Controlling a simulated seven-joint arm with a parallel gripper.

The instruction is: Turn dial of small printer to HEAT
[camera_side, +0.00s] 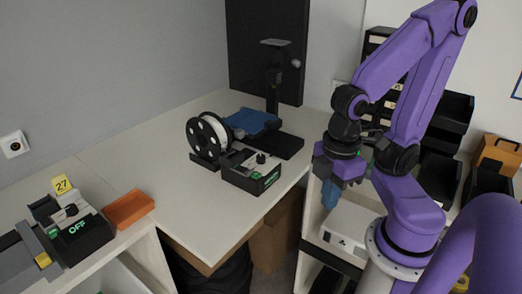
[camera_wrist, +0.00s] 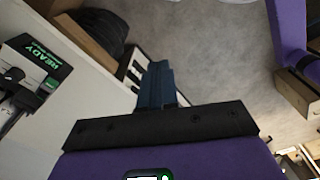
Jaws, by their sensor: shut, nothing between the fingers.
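Two small black-and-grey devices with dials are in the side view, and I cannot tell for certain which is the small printer. One, on the desk, has a green-lit front display (camera_side: 270,178) and a black dial (camera_side: 260,158); in the wrist view its display (camera_wrist: 45,60) reads READY and its dial (camera_wrist: 14,75) shows at the left edge. The other device (camera_side: 85,238), at the far left, shows OFF and has a dark dial (camera_side: 71,210). My gripper (camera_side: 330,196) is shut and empty, pointing down right of the desk, apart from both devices. Its blue fingers (camera_wrist: 155,85) are together.
A white spool (camera_side: 208,133) stands just behind the READY device, with a black-and-blue machine (camera_side: 252,122) beyond. An orange tray (camera_side: 129,208) and a yellow "27" sign (camera_side: 62,185) are at the left. The desk's front middle is clear. A white box (camera_side: 350,230) sits below my gripper.

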